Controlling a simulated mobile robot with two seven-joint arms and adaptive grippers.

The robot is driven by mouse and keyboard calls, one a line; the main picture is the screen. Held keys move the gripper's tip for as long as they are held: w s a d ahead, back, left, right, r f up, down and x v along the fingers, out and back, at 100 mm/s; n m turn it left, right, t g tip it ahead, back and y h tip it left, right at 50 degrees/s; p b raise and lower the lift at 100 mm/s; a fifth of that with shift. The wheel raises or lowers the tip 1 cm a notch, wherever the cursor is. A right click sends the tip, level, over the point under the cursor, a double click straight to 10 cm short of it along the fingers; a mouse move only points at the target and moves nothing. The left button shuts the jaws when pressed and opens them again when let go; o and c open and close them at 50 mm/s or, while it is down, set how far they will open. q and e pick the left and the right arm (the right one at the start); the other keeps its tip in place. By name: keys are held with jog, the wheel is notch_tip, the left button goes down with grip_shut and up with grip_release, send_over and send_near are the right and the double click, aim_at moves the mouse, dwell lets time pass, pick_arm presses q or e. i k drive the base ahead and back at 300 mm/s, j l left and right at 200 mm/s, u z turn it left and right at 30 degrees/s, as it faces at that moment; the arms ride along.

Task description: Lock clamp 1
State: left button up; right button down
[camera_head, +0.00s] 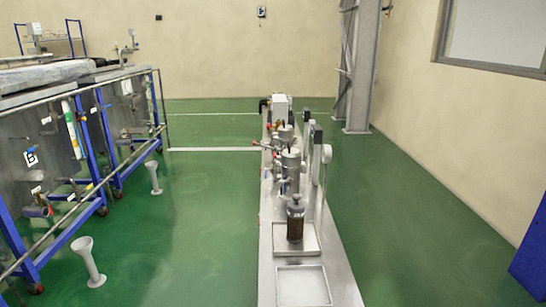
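A long, narrow metal bench (347,279) runs away from me at the centre right. Several metal cylindrical vessels and fittings stand in a row along it. The nearest is a dark brown cylinder (295,228) with a grey top, standing upright at a shallow square tray (312,249). Behind it is a light metal cylinder (291,165) with pipes and red-handled fittings. I cannot tell which part is clamp 1, or whether any clamp is locked. Neither of my grippers shows in the head view.
Metal tanks on blue frames (90,150) with a railing stand on the left. White flared stands (88,262) rise from the green floor. A grey steel column (360,70) stands at the back. Green floor is open on both sides of the bench.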

aim_at(260, 144)
jog(key=i+j+z, duration=0.15)
jog(key=j, duration=0.4)
jog(key=j+z, duration=0.15)
jog(key=j, duration=0.4)
jog(key=i+j, duration=0.3)
jog(key=i+j+z, duration=0.1)
jog(key=i+j, duration=0.15)
jog(key=j, duration=0.3)
jog(key=i+j, duration=0.25)
jog(key=j, duration=0.15)
jog(key=i+j+z, duration=0.2)
jog(key=i+j, duration=1.25)
jog(key=j, duration=0.15)
